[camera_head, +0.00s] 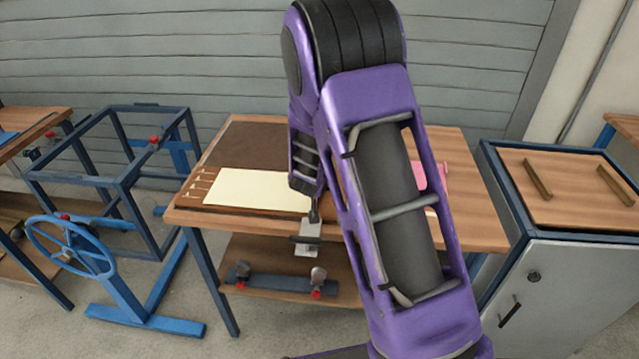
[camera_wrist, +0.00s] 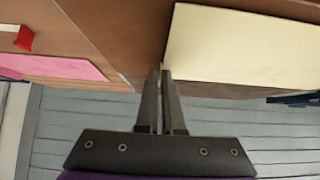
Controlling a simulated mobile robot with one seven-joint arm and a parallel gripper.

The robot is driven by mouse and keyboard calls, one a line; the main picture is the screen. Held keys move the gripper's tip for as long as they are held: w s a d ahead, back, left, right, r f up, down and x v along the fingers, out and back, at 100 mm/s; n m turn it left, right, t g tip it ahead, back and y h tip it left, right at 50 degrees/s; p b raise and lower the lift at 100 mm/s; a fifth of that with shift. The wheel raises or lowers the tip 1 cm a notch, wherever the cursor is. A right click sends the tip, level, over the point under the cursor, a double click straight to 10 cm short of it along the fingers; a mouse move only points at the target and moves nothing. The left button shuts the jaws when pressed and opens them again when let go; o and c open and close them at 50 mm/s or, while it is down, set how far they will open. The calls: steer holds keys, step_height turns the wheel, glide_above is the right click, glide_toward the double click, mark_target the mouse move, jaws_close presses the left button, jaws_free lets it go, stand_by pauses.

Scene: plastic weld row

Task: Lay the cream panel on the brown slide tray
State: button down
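The cream panel (camera_head: 258,190) is a flat, pale rectangle at the left front of the wooden bench. It lies on or just over the brown slide tray (camera_head: 250,146), whose dark surface shows behind it; I cannot tell whether they touch. In the wrist view the panel (camera_wrist: 245,45) fills the upper right. My gripper (camera_wrist: 161,72) has its fingers almost together at the panel's near edge, with a thin gap between them. They appear shut on that edge, though the contact is not clear. In the head view my arm hides part of the gripper and the bench.
A pink sheet (camera_wrist: 55,66) and a red piece (camera_wrist: 24,38) lie on the bench. A clamp bracket (camera_head: 308,236) hangs at the bench's front edge. A blue frame with a handwheel (camera_head: 70,246) stands left, and a grey cabinet (camera_head: 560,290) stands right.

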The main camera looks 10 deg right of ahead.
steer(key=c, duration=0.6)
jaws_free()
steer(key=shift+o, duration=0.2)
step_height(320, 180, up, 7)
steer(key=p, duration=0.6)
